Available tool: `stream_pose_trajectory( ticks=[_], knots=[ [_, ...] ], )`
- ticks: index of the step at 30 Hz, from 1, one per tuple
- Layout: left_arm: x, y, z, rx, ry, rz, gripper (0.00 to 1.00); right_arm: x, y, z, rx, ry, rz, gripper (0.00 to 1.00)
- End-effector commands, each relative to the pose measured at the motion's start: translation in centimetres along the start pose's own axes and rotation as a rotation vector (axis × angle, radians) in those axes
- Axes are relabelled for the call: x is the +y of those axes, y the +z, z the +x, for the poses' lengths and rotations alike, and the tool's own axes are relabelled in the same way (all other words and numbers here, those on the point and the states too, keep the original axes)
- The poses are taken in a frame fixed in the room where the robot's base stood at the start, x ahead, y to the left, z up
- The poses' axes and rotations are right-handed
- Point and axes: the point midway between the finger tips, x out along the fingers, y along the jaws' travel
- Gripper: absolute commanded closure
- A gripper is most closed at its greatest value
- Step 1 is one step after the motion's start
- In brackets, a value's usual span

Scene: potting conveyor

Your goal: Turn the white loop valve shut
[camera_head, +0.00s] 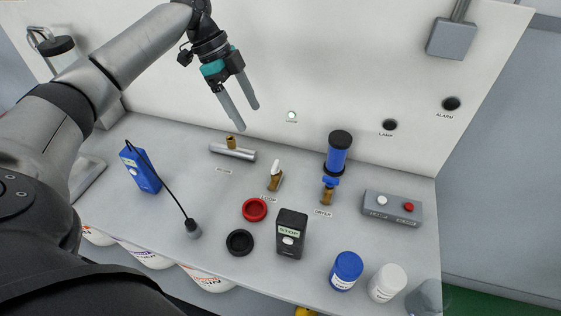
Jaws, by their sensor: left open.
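The white loop valve (275,171) stands on the grey bench near the middle, behind a small label. It has a white handle on a brass body, and the handle points up and away from me, roughly in line with the body. My left gripper (248,117) is open and empty, in front of the white back panel. Its two grey fingers point down, above and to the left of the valve and apart from it. My right gripper is not in view.
A silver tube with a brass fitting (232,153) lies left of the valve. A blue-handled valve (328,188) stands right. A red ring (255,209), black ring (240,242) and black STOP device (291,235) are in front.

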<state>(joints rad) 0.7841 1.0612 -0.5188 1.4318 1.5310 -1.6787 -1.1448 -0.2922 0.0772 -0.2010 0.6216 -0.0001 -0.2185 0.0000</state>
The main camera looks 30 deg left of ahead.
Motion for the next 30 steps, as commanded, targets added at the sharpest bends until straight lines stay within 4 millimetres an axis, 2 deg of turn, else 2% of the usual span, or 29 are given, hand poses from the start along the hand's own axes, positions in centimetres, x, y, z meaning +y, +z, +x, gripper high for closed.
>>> stream_pose_trajectory(
  ticks=[1,3,8,21,25,30],
  knots=[
    [0.0,0.2,0.5,0.0,-0.001,0.0,0.19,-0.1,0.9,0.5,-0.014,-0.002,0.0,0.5],
    [0.0,0.2,0.8,0.0,0.0,0.0,0.19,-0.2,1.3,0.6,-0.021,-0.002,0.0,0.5],
    [0.0,0.2,2.6,0.0,0.001,0.001,0.19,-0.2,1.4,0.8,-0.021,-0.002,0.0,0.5],
    [0.1,0.2,11.9,0.0,0.002,-0.001,0.19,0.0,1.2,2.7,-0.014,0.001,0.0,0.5],
    [0.1,0.2,13.9,0.0,0.002,0.0,0.19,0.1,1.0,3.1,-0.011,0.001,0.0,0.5],
    [0.0,0.2,15.4,-0.001,0.0,0.0,0.19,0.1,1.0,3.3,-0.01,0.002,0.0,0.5]
  ],
)
